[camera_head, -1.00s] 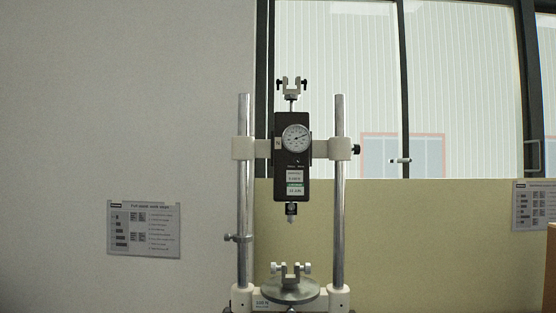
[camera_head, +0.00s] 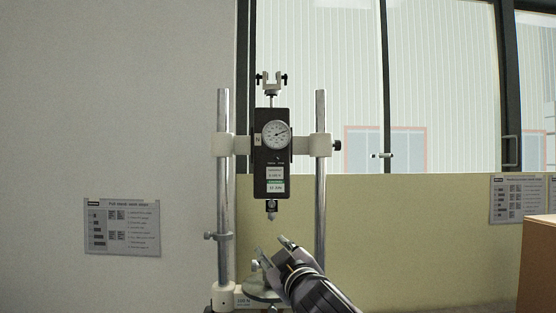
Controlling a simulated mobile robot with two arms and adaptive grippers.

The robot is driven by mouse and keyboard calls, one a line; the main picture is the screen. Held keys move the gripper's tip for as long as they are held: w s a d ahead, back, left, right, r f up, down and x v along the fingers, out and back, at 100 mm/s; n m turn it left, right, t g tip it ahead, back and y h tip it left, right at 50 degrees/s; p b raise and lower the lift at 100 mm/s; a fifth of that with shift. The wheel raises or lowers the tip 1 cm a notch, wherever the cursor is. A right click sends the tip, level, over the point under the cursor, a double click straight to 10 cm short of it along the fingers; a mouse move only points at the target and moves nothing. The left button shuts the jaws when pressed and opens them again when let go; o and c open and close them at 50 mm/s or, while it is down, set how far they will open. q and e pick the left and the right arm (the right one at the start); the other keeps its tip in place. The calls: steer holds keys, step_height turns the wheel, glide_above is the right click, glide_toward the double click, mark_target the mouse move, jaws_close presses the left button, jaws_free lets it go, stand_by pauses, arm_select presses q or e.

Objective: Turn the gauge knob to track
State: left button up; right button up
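The black force gauge (camera_head: 272,185) with a round white dial (camera_head: 276,135) hangs upright between two metal columns. A small dark knob (camera_head: 277,158) seems to sit on its face just below the dial; its setting and lettering are too small to read. My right gripper (camera_head: 274,250) comes in from the lower right, pointing up and left. Its two fingers are apart with nothing between them. It is below the gauge's lower tip, in front of the stand's round base plate, and hides part of that plate and the lower clamp. My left gripper is not in view.
The stand's left column (camera_head: 223,165) and right column (camera_head: 320,170) flank the gauge. A side screw (camera_head: 337,145) sticks out at the right. A notice (camera_head: 122,227) is on the left wall. A brown box-like thing (camera_head: 537,265) stands at the far right. Space right of the stand is open.

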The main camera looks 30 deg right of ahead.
mark_target(277, 158)
steer(key=s+d+r+t+h, duration=0.1)
steer(key=s+r, duration=0.2)
steer(key=r, duration=0.4)
steer(key=s+d+r+t+h, duration=0.1)
steer(key=s+r, duration=0.3)
steer(key=r, duration=0.3)
steer(key=shift+m, duration=0.3)
steer(key=p+x, duration=0.9)
steer(key=x, duration=0.8)
steer(key=shift+a+r, duration=0.15)
steer(key=shift+a, duration=0.05)
steer(key=shift+w+d, duration=0.15)
steer(key=shift+w, duration=0.3)
steer(key=shift+c, duration=0.4)
jaws_close()
